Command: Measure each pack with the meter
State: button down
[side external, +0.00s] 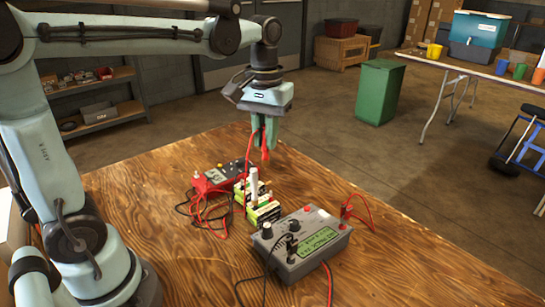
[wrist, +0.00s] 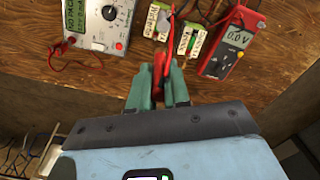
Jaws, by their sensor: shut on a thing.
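My gripper (side external: 265,150) is shut on a red probe (side external: 265,157) and holds it above the table, behind the packs. In the wrist view the probe (wrist: 161,62) sits between the fingertips, with its red lead beside it. Green-and-white battery packs (side external: 264,213) stand close together at mid table; the wrist view shows one pack at left (wrist: 158,22) and one at right (wrist: 189,41). The meter (wrist: 230,40), red-cased with a grey face, reads 0.0 V; it lies beyond the packs in the side view (side external: 228,176). Whether the probe tip touches anything cannot be told.
A grey charger box (side external: 303,246) with knobs and a green display stands in front of the packs; in the wrist view its display (wrist: 75,16) shows "NO PACK". Red and black leads (side external: 205,205) lie loosely around packs and meter.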

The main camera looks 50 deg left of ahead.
jog(key=shift+m, duration=0.6)
jog(key=shift+w+d+f, duration=0.1)
jog(key=shift+d+f, duration=0.05)
jog(key=shift+f, duration=0.95)
jog(key=shift+w+d+f, duration=0.1)
jog(key=shift+w+f, duration=0.05)
jog(key=shift+f, duration=1)
jog(key=shift+w+d+f, duration=0.1)
jog(key=shift+d+f, duration=0.05)
jog(key=shift+f, duration=0.95)
jog(key=shift+f, duration=0.9)
jog(key=c, duration=0.7)
grip_release()
notch_tip(320, 180, up, 8)
jog(key=shift+f, duration=0.25)
dwell(0.6)
